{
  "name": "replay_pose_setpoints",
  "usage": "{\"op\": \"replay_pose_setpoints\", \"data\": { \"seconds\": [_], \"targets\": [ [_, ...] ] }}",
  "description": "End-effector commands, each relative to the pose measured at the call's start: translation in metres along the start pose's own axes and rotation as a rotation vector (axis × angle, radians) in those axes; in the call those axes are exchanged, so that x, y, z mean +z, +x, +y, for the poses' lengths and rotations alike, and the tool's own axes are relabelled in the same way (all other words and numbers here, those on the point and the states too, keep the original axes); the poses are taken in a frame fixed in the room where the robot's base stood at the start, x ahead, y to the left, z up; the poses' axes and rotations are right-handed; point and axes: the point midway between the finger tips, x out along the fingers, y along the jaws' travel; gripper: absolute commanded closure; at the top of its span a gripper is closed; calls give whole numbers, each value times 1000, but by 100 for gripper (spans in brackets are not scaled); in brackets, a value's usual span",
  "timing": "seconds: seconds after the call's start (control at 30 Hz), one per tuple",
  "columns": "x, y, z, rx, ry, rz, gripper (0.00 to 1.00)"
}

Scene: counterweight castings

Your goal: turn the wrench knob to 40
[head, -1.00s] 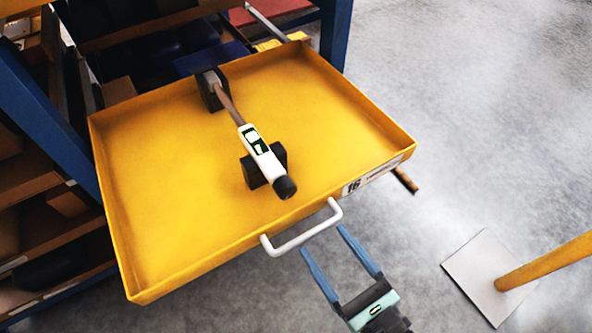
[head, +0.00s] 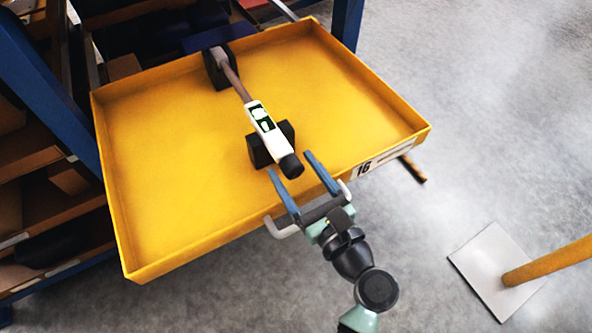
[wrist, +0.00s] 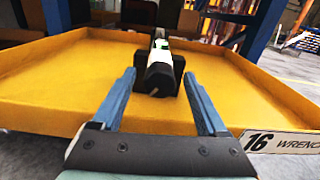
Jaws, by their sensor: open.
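The wrench (head: 257,113) lies in the yellow drawer (head: 170,180), resting on two black supports. It has a white body with a dark and green display, and a black knob (head: 291,166) at its near end. The knob also shows in the wrist view (wrist: 160,76), facing me. My gripper (head: 290,170) is open with its blue fingers pointing at the knob. In the wrist view, the fingers (wrist: 160,80) stand one on each side of the knob, apart from it. The scale reading is too small to make out.
The white drawer handle (head: 275,228) lies just below my gripper at the drawer's front wall. A label reading 16 (head: 364,169) is on that wall. A yellow post (head: 550,262) on a pale floor plate (head: 490,275) stands at the right. Blue rack uprights (head: 40,95) flank the drawer.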

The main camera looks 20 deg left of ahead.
Motion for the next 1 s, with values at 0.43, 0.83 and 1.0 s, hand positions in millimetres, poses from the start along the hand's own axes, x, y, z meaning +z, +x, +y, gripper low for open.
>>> {"op": "replay_pose_setpoints", "data": {
  "seconds": [0.43,0.83,1.0],
  "targets": [
    [0,0,0,0,0,0,69],
    [0,0,0,0,-40,0,100],
    [0,0,0,0,-196,0,100]
  ]
}}
